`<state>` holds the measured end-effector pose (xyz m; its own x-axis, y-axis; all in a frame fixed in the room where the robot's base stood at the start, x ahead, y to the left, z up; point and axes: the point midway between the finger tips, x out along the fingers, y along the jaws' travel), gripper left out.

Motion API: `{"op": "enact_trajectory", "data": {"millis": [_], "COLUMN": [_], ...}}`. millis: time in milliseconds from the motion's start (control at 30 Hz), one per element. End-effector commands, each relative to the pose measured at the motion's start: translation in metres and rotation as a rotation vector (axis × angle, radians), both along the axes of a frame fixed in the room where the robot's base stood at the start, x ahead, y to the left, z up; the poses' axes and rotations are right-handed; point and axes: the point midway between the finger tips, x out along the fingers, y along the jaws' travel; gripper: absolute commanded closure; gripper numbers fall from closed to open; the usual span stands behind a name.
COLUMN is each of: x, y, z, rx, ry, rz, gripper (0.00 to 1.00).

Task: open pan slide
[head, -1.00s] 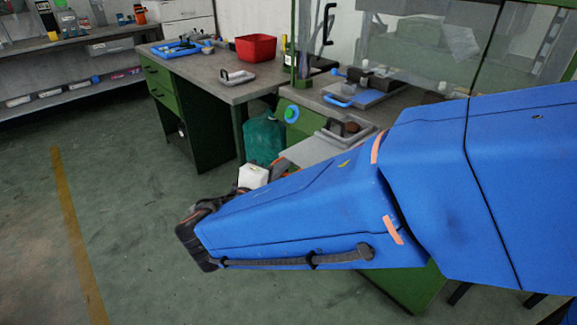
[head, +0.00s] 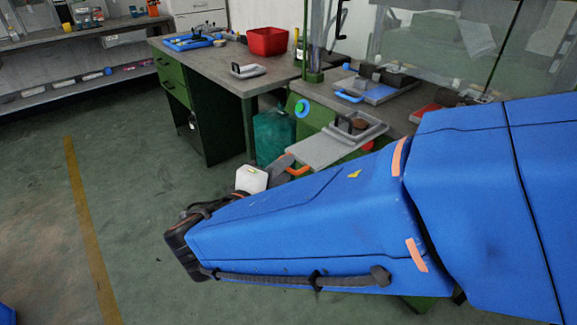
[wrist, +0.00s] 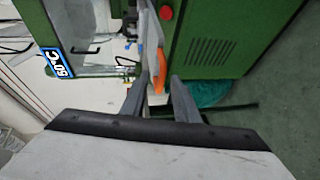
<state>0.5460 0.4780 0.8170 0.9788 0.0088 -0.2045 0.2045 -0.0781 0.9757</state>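The pan slide (head: 318,151) is a flat grey tray jutting from the green machine's front in the head view. Its orange handle (head: 297,171) is at the near left end, just above my blue arm. In the wrist view the orange handle (wrist: 159,68) shows at the tips of my gripper's two grey fingers (wrist: 163,80). The fingers are apart, with a gap beside the handle; I see no clear grip on it. In the head view my gripper (head: 284,166) is beside the handle, partly hidden by my arm.
A grey pan with a dark handle (head: 352,127) is at the slide's inner end. A teal bin (head: 273,138) stands left of the machine. A bench with a red box (head: 267,42) is behind.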

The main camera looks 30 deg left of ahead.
Motion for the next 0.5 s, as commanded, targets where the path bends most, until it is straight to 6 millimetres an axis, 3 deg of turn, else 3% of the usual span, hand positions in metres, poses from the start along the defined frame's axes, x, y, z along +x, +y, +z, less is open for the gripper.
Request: {"op": "enact_trajectory", "data": {"millis": [500], "x": [-0.093], "y": [0.0], "z": [0.02], "rx": [0.002], "ry": [-0.001], "rz": [0.004], "gripper": [0.72]}}
